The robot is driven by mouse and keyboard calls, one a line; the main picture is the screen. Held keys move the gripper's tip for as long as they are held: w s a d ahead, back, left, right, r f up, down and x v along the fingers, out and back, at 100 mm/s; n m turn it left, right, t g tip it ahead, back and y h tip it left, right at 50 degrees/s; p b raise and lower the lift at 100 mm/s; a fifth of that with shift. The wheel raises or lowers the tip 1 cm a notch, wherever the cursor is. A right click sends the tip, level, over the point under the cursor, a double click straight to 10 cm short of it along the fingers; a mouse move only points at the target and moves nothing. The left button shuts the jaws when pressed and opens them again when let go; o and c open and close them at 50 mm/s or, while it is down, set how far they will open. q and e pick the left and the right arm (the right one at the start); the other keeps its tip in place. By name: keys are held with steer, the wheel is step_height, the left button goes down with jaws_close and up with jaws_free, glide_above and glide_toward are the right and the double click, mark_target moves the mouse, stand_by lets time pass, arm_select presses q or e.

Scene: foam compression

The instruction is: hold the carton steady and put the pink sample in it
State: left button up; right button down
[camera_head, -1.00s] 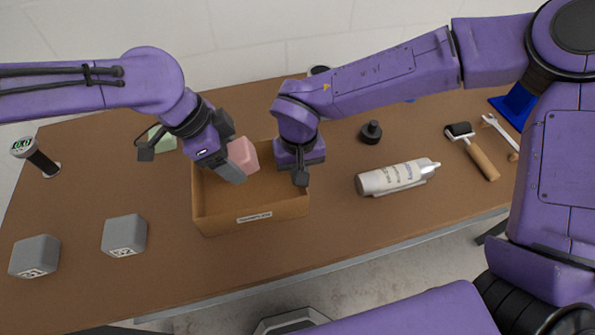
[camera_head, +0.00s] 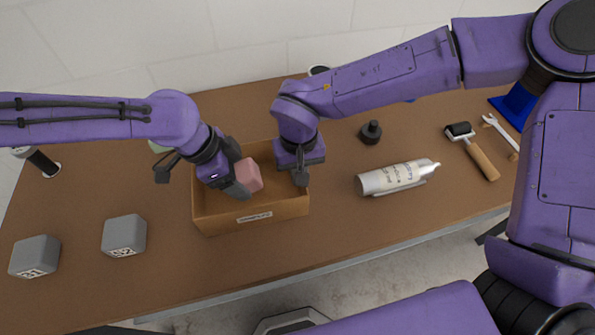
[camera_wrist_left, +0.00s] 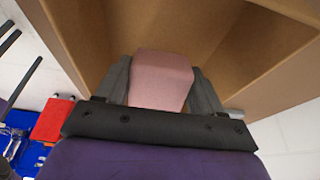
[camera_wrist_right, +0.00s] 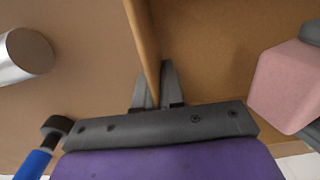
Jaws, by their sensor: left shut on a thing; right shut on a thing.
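The open cardboard carton (camera_head: 222,219) stands on the table with a label on its front wall. The pink sample (camera_head: 249,176) is a block between the fingers of my left gripper (camera_head: 240,186), over the inside of the carton. It shows between both fingers in the left wrist view (camera_wrist_left: 160,80) and at the right edge of the right wrist view (camera_wrist_right: 290,85). My right gripper (camera_wrist_right: 154,88) is shut on the carton's right wall, one finger on each side. Whether the sample touches the carton floor I cannot tell.
Two grey blocks (camera_head: 124,235) (camera_head: 35,257) sit at the left front. A silver bottle (camera_head: 392,178) lies right of the carton, with a black weight (camera_head: 370,132) behind it. A roller (camera_head: 472,150) and a wrench (camera_head: 500,131) lie further right. A green object is partly hidden behind my left arm.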

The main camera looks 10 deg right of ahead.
arm_select(q)
steer(key=o, duration=1.1)
steer(key=v, duration=1.2)
arm_select(e)
steer(key=c, duration=1.2)
jaws_free()
steer(key=shift+o, duration=0.2)
